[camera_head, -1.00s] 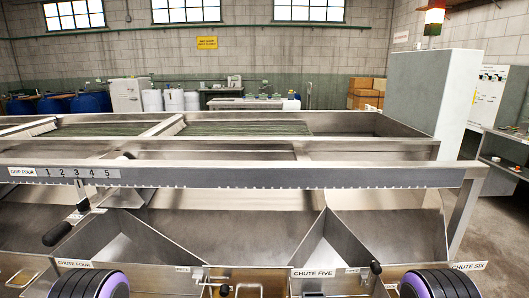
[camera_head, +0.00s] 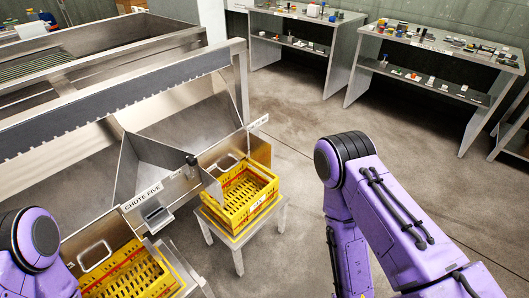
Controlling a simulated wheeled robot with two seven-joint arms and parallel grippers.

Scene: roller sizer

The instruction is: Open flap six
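The chute six front (camera_head: 228,152) is at the right end of the steel sizer, with a white label (camera_head: 258,123) at its right corner that is too small to read clearly. A lever with a black knob (camera_head: 190,158) stands at its left end, beside the chute five label (camera_head: 142,192). I cannot tell for sure whether flap six is open or shut. A yellow crate (camera_head: 236,229) sits below the chute six front. My purple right arm is at lower right and part of my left arm at lower left, both apart from the lever. Neither gripper shows.
The yellow crate stands on a grey stand (camera_head: 282,213). Another yellow crate (camera_head: 166,268) is below chute five. Shelved benches (camera_head: 305,22) and (camera_head: 440,50) with small items line the back wall. The concrete floor between sizer and benches is clear.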

